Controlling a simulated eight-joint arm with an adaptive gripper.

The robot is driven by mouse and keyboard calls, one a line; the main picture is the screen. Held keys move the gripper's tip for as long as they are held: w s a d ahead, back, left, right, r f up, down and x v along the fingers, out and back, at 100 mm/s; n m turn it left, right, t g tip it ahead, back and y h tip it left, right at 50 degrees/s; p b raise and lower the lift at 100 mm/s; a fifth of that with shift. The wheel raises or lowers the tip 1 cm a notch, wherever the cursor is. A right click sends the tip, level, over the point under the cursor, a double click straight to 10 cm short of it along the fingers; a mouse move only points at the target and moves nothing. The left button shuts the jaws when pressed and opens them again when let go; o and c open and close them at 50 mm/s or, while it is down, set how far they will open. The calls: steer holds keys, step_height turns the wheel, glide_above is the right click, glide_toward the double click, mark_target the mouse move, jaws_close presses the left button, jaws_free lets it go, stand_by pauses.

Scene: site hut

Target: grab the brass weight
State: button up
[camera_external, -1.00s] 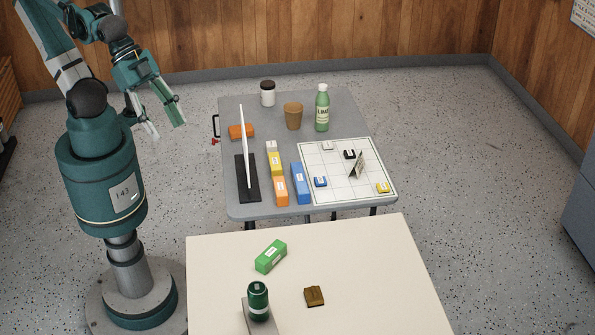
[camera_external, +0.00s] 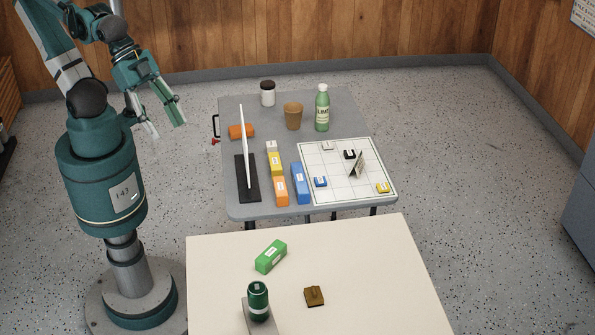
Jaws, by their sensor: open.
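A small brown-gold block with a raised part on top (camera_external: 314,296), which looks like the brass weight, sits on the cream table (camera_external: 370,260) in the foreground. My gripper (camera_external: 167,125) is at the upper left, above the floor and left of the grey table. Its fingers are apart, point downward and hold nothing. It is well away from the block, which stands clear on all sides.
A green box (camera_external: 270,256) and a dark green canister (camera_external: 258,300) stand left of the block. The grey table (camera_external: 345,110) behind holds a bottle (camera_external: 322,108), cup (camera_external: 293,115), jar (camera_external: 267,93), upright white panel (camera_external: 245,148), coloured boxes and a gridded board (camera_external: 335,190).

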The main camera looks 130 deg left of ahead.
steer(key=shift+w, duration=0.1)
steer(key=m+g+h+b, duration=0.3)
steer(key=m+g+b, duration=0.1)
steer(key=m+b, duration=0.45)
glide_above(314, 289)
steer(key=s+a, duration=0.2)
step_height(314, 289, down, 32)
steer(key=shift+r, duration=0.15)
steer(key=shift+b+x, duration=0.45)
steer(key=shift+x, duration=0.85)
